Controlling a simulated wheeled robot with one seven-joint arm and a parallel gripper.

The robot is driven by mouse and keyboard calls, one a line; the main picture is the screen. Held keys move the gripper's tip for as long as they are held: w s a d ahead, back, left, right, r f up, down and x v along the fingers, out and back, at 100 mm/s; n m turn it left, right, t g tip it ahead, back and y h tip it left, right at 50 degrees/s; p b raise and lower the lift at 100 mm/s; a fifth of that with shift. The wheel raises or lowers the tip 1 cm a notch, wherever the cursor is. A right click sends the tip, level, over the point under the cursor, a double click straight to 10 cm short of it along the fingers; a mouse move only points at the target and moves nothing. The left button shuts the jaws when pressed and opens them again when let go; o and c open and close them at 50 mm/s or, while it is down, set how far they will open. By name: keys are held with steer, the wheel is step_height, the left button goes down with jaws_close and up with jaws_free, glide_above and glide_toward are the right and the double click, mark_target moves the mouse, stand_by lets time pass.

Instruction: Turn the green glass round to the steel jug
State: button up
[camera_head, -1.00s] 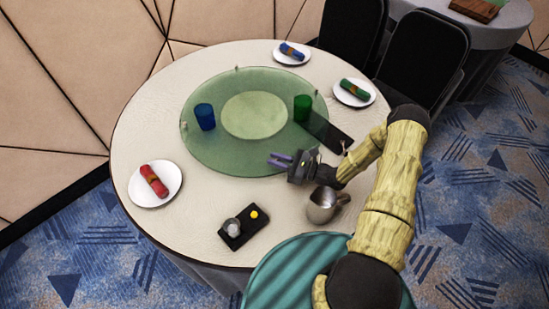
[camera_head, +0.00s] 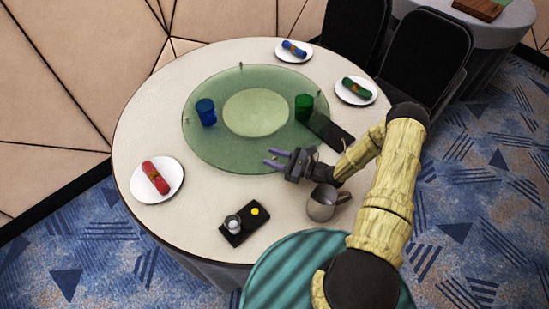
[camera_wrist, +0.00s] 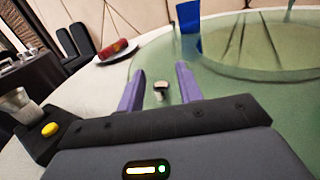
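The green glass (camera_head: 303,107) stands on the right side of the round green glass turntable (camera_head: 205,151) in the head view. The steel jug (camera_head: 321,205) stands on the table's near right, just below my gripper in the picture. My gripper (camera_head: 272,159) is open, its two purple fingers apart at the turntable's near edge. In the wrist view, a small metal knob (camera_wrist: 161,88) on the turntable's edge shows between the fingertips (camera_wrist: 160,75), with nothing held. The green glass is not clearly visible in the wrist view.
A blue glass (camera_head: 206,112) stands on the turntable's left side. A black tray (camera_head: 244,224) with a small cup and yellow item lies near the front. Plates with red (camera_head: 156,178), blue and green rolled napkins stand around the rim.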

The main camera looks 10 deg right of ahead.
step_height(320, 180, up, 10)
steer(key=shift+f+b, duration=0.15)
steer(key=shift+b, duration=0.25)
steer(key=c, duration=0.4)
steer(key=shift+s+a, duration=0.15)
steer(key=shift+s, duration=0.1)
steer(key=c, duration=0.3)
steer(key=s+a+n+g, duration=0.1)
steer(key=s+n+g, duration=0.1)
steer(key=s+r+n+g+h, duration=0.1)
steer(key=s+n+g, duration=0.2)
steer(key=s+a+r+n+g, duration=0.1)
steer(key=s+n+g, duration=0.1)
steer(key=shift+s+a+n+g+h, duration=0.25)
steer(key=shift+a+n+g+h, duration=0.05)
steer(key=shift+n, duration=0.1)
jaws_close()
steer(key=s+d+r+n+g+h, duration=0.3)
steer(key=s+d+r+n+h, duration=0.3)
steer(key=s+n+h, duration=0.4)
steer(key=w+d+r+n+t+h, duration=0.1)
steer(key=d+r+n+t+h, duration=0.3)
steer(key=d+r+n, duration=0.1)
steer(key=shift+d+r+n+t, duration=0.2)
steer(key=shift+r+n+t, duration=0.2)
steer(key=shift+r, duration=0.1)
